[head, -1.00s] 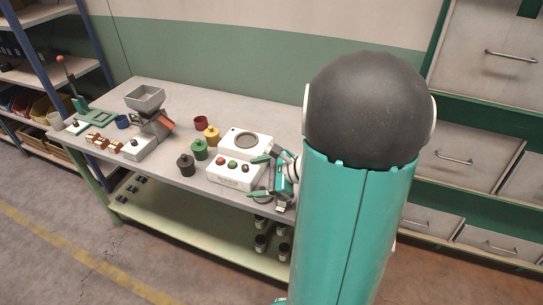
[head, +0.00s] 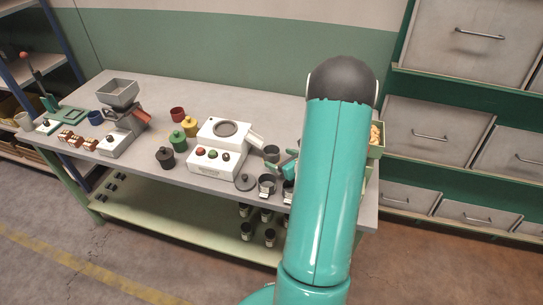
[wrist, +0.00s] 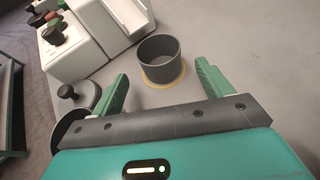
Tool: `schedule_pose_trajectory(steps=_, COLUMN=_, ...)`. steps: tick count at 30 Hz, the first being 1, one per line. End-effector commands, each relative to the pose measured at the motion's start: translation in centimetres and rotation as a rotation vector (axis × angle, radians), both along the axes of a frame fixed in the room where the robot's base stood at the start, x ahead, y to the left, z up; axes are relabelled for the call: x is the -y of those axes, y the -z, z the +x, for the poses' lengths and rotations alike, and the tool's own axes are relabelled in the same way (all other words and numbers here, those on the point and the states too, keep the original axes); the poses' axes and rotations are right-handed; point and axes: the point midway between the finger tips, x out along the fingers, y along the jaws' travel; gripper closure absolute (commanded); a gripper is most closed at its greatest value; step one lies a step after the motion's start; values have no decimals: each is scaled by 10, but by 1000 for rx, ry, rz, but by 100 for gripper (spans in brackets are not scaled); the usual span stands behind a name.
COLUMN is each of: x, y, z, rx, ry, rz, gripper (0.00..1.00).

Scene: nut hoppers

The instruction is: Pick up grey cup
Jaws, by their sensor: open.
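A dark grey, open-topped cup (wrist: 161,62) stands upright on a yellow ring in the wrist view. It also shows in the head view (head: 271,153), beside the white machine's chute. My gripper (wrist: 162,72) is open, with its green fingers spread left and right of the cup. The cup lies just beyond and between the fingertips, and I see no contact. In the head view, my arm hides most of my gripper. The cup looks empty.
A white machine (head: 215,159) with buttons stands left of the cup. A knobbed grey lid (head: 245,182) and another dark cup (head: 266,183) are near the table's front edge. Black, green, yellow and red containers stand further left. Bare table lies right of the cup.

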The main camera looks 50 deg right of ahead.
Motion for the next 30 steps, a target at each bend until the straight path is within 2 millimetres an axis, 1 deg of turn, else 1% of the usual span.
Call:
schedule_pose_trajectory(steps=5, x=2, y=5, z=12, rx=-1, ry=0, rz=-1, gripper=21)
schedule_pose_trajectory(steps=9, x=5, y=13, z=32, rx=0, ry=-1, rz=-1, gripper=21)
schedule_pose_trajectory(steps=13, x=7, y=19, z=48, rx=1, ry=-1, rz=-1, gripper=21)
schedule_pose_trajectory(steps=16, x=7, y=21, z=52, rx=0, ry=0, rz=0, gripper=21)
schedule_pose_trajectory(steps=21, x=8, y=21, z=52, rx=0, ry=0, rz=0, gripper=21)
schedule_pose_trajectory(steps=22, x=8, y=21, z=52, rx=0, ry=0, rz=-1, gripper=24)
schedule_pose_trajectory(steps=23, x=8, y=21, z=52, rx=0, ry=0, rz=-1, gripper=29)
schedule_pose_trajectory(steps=24, x=8, y=21, z=52, rx=0, ry=0, rz=-1, gripper=37)
schedule_pose_trajectory(steps=29, x=8, y=21, z=52, rx=0, ry=0, rz=-1, gripper=69)
schedule_pose_trajectory(steps=30, x=8, y=21, z=52, rx=0, ry=0, rz=-1, gripper=69)
